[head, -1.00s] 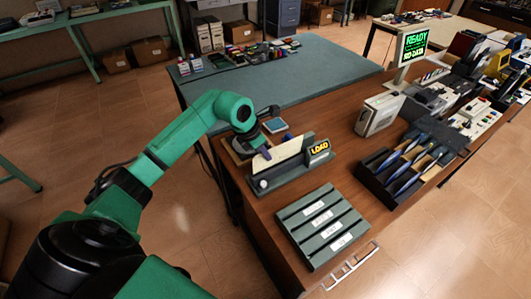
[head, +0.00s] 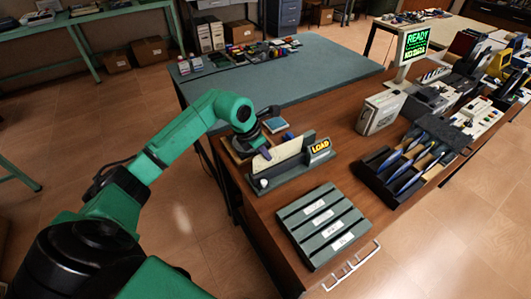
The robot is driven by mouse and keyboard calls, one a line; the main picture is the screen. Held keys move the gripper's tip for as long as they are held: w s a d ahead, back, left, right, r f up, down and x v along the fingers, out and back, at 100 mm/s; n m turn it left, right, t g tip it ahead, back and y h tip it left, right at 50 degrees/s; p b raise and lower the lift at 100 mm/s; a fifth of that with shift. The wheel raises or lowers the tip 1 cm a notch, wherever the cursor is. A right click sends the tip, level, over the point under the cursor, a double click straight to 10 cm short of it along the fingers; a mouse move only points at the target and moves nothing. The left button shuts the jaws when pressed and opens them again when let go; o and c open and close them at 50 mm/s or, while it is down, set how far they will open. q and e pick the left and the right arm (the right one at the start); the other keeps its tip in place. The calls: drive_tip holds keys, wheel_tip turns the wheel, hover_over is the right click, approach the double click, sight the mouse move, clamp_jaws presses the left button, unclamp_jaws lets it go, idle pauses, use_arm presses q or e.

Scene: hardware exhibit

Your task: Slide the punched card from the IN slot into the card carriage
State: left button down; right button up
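A cream punched card (head: 286,151) stands on edge in the grey card carriage (head: 284,178), which carries a yellow-lettered LOAD sign (head: 320,147). A green-grey slotted rack (head: 322,226) with white labels stands in front of it. The labels are too small to read, so I cannot tell which slot is IN. No card stands up from the rack. My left gripper (head: 263,151) is at the card's left upper end, pointing down. Its fingers are small and dark, and I cannot tell whether they grip the card. My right gripper is out of view.
A black tray of blue-handled tools (head: 402,172) and a beige box (head: 380,113) stand to the right. A green READY screen (head: 414,44) stands behind them. A metal handle (head: 352,266) sticks out at the table's front edge. Brown table is bare between rack and tray.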

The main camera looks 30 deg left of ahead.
sight(269, 167)
use_arm(q)
drive_tip(key=shift+f+b, duration=1.45)
drive_tip(key=shift+f, duration=0.35)
drive_tip(key=c, duration=1)
unclamp_jaws()
wheel_tip(269, 167, up, 8)
drive_tip(key=p, duration=0.5)
drive_tip(key=shift+r+p, duration=0.15)
drive_tip(key=shift+p, duration=0.15)
drive_tip(key=shift+d, duration=0.1)
